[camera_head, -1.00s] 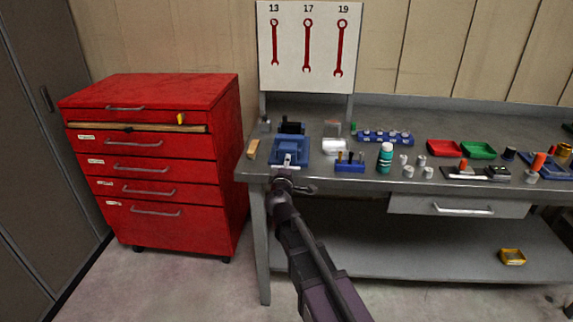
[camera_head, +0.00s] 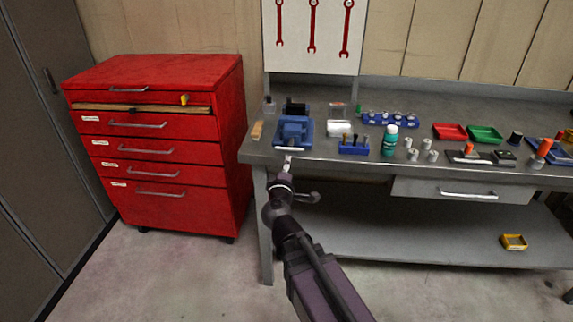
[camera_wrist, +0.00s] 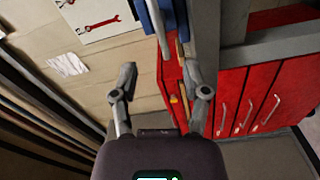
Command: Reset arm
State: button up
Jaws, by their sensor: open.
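My gripper (camera_wrist: 161,80) is open and empty in the wrist view, its two fingers spread apart with nothing between them. In the head view my arm reaches up from the lower right, and my gripper (camera_head: 288,164) is in front of the bench's front edge, just below the blue vise (camera_head: 294,131). From this view I cannot make out the fingers clearly or the exact gap to the vise. The grey workbench (camera_head: 350,163) runs to the right.
A red drawer cabinet (camera_head: 165,206) stands left of the bench, with a yellow item (camera_head: 184,99) at its top. A teal bottle (camera_head: 389,141), a blue holder (camera_head: 354,149), a red tray (camera_head: 450,132) and a green tray (camera_head: 485,134) stand on the bench. Floor in front is clear.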

jog(key=shift+d, duration=0.1)
jog(key=s+d+f+m+g+h, duration=0.1)
jog(key=d+f+m+g+h, duration=0.3)
jog(key=d, duration=0.5)
jog(key=s+d+f+m+g+h, duration=0.1)
jog(key=d+f+m+g+h, duration=0.15)
jog(key=d+f+m, duration=0.4)
jog(key=s+d+f+m+g+y, duration=0.2)
jog(key=s+d+f+g+y, duration=0.15)
jog(key=s+g, duration=0.25)
jog(key=s+d+f+m+g+y, duration=0.3)
jog(key=s+d+f+g, duration=0.15)
jog(key=s, duration=0.25)
notch_tip(320, 180, up, 18)
jog(key=g+p, duration=0.1)
jog(key=p, duration=1.6)
jog(key=shift+a+f+y+p, duration=0.15)
jog(key=shift+f+y+p, duration=0.1)
jog(key=shift+y+p, duration=0.05)
